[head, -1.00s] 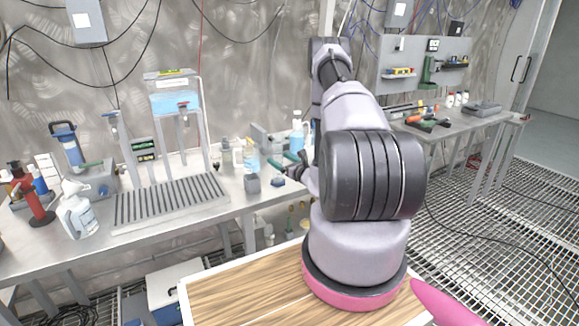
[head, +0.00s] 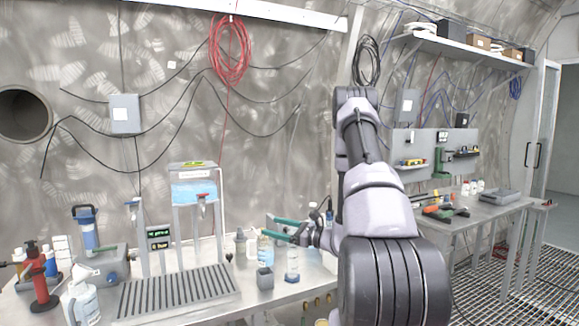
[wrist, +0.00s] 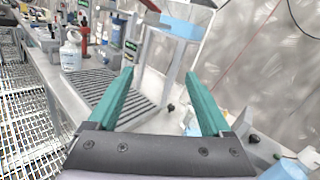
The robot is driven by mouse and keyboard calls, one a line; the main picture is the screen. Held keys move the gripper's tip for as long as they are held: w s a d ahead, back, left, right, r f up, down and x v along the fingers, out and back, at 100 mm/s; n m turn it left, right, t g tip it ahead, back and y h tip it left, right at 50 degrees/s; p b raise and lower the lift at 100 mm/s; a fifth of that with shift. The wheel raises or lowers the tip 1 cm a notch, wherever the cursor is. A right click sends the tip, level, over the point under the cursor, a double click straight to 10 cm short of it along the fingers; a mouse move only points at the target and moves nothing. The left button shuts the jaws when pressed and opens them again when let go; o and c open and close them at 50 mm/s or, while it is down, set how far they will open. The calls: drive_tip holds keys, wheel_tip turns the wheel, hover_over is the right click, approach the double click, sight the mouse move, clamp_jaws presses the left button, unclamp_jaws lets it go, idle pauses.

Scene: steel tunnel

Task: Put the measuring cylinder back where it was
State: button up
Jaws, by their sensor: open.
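A clear cylinder with pale blue liquid (head: 292,264), which looks like the measuring cylinder, stands upright near the bench's front edge. My gripper (head: 272,228) is above it, with green fingers pointing left. In the wrist view my gripper (wrist: 158,75) is open, with nothing between its fingers. The cylinder cannot be made out for sure in the wrist view.
A small grey block-like container (head: 265,278) stands just left of the cylinder, with bottles (head: 262,248) behind. The slatted drain tray (head: 178,292) and a blue water tank (head: 193,190) are further left. A white jug (wrist: 71,52) stands beyond the tray.

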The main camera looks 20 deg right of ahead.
drive_tip(key=s+a+r+n+g, duration=1.3)
drive_tip(key=s+a+r+n, duration=0.1)
drive_tip(key=s+r, duration=0.2)
drive_tip(key=s+d+r+n+t+h, duration=0.6)
drive_tip(key=s+r+n+h, duration=0.1)
drive_tip(key=s+r+h, duration=0.3)
drive_tip(key=shift+s+r, duration=0.2)
drive_tip(key=shift+s, duration=0.7)
